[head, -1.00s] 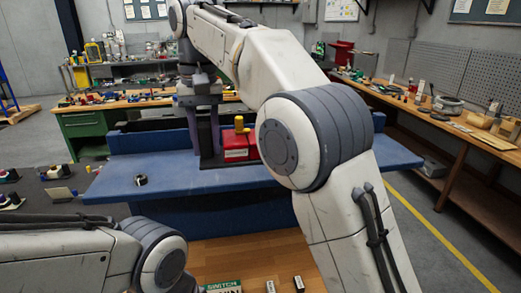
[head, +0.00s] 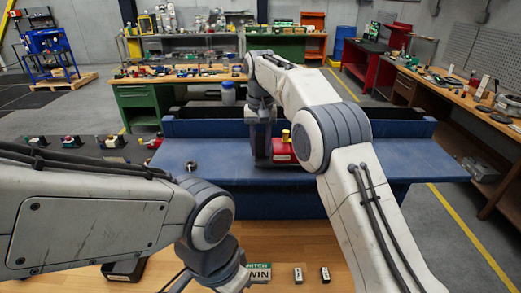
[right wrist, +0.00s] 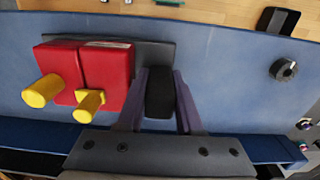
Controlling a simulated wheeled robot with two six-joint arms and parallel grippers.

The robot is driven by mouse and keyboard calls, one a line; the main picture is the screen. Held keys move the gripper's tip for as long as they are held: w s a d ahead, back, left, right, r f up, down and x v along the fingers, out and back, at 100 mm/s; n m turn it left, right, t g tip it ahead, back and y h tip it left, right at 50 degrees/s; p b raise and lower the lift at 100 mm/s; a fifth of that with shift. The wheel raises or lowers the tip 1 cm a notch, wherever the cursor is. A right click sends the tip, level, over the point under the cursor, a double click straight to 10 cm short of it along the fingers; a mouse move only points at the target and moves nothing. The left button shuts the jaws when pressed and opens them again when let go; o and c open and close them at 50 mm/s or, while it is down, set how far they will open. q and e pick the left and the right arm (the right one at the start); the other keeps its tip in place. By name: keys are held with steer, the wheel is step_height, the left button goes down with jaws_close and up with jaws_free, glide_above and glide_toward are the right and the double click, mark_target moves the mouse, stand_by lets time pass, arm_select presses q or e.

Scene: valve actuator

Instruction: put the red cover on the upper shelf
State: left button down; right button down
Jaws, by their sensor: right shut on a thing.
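Two red blocks stand side by side on the blue bench (head: 225,175); the left red block (right wrist: 60,68) and the right red block (right wrist: 106,72) each carry a yellow knob in the right wrist view. In the head view, red with a yellow top (head: 283,149) shows beside my right gripper (head: 262,153). My right gripper (right wrist: 159,105) is shut on a black block (right wrist: 160,90), just right of the red blocks. I cannot tell which red part is the cover. No upper shelf is identifiable.
A small black round knob (head: 191,166) sits on the bench, left of my right gripper. The bench is clear around the knob.

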mark_target(260, 135)
steer(key=shift+f, duration=0.9)
steer(key=c, duration=0.6)
jaws_free()
steer(key=shift+f, duration=0.2)
steer(key=shift+o, duration=0.2)
step_height(260, 135, up, 7)
steer(key=shift+w+a+f, duration=0.1)
steer(key=shift+r, duration=0.5)
